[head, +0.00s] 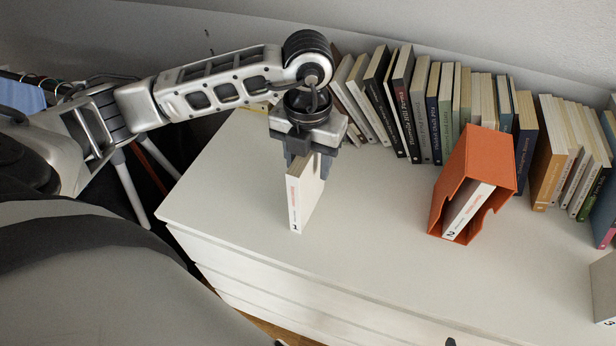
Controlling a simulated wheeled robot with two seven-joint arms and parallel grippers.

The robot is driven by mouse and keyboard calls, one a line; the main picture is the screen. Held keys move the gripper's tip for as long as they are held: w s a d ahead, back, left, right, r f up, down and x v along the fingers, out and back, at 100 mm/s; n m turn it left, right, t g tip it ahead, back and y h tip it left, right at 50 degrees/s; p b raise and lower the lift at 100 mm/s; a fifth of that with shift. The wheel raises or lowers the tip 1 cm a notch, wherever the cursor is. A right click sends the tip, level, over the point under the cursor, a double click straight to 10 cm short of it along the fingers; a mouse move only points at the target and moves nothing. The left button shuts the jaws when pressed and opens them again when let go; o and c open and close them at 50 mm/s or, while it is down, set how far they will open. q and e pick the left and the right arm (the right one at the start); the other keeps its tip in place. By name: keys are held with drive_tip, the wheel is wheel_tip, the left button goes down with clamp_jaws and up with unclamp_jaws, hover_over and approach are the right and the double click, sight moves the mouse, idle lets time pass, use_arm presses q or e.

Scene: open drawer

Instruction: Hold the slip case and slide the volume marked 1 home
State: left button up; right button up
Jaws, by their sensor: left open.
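A white volume (295,206) stands upright on the dresser top, left of the slip case.
A row of books (420,105) stands along the wall behind. A pale volume marked 3 (605,290) stands at the right edge of the picture. The white dresser top (370,215) is clear between the white volume and the slip case. Its front edge drops away below.

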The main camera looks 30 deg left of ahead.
use_arm(q)
drive_tip(key=shift+f, duration=0.3)
clamp_jaws()
drive_tip(key=shift+r, duration=0.1)
